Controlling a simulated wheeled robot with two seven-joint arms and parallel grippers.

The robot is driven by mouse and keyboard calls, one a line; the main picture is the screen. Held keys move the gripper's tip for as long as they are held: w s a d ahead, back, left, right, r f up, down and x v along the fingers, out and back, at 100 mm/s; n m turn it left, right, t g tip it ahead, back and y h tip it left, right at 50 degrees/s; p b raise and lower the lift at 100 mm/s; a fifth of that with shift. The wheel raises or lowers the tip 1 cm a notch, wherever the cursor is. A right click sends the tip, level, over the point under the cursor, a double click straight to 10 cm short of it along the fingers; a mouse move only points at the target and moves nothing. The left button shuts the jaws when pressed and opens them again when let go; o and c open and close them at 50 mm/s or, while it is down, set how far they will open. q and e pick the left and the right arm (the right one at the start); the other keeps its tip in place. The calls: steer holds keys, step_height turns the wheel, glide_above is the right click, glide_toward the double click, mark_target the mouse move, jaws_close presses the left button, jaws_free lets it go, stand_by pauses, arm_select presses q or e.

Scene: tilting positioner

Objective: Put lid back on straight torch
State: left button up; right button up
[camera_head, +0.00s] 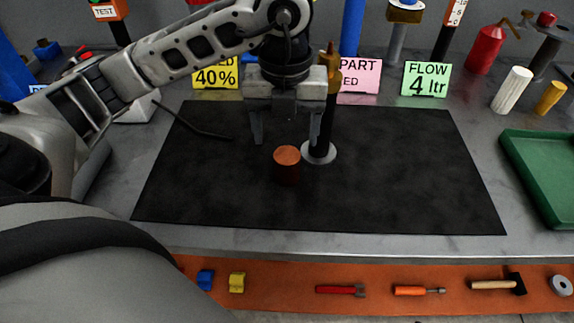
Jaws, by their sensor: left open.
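The lid looks to be the copper-orange cylinder (287,168) standing upright on the black mat (410,180). The straight torch looks to be the dark upright rod (326,125) with a brass-coloured top, standing on a round pale base (319,153). My left gripper (286,140) points down with its fingers spread and nothing between them. It is above and behind the copper-orange cylinder in the picture. Its right finger overlaps the dark rod in the picture; I cannot tell whether they touch. My right gripper is out of view.
Sign cards, including a green FLOW card (426,79), stand behind the mat. A green tray (546,175) is at the right. A thin dark rod (195,122) lies at the mat's back left. An orange strip (380,275) along the front holds small tools. The mat's right half is clear.

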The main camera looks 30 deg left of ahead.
mark_target(287, 155)
arm_select(q)
steer(key=shift+f, duration=0.7)
step_height(287, 155, down, 5)
steer(key=shift+d+f+p, duration=0.1)
steer(key=shift+p, duration=0.25)
steer(key=c, duration=1.2)
steer(key=shift+o, duration=0.2)
steer(key=shift+r, duration=0.2)
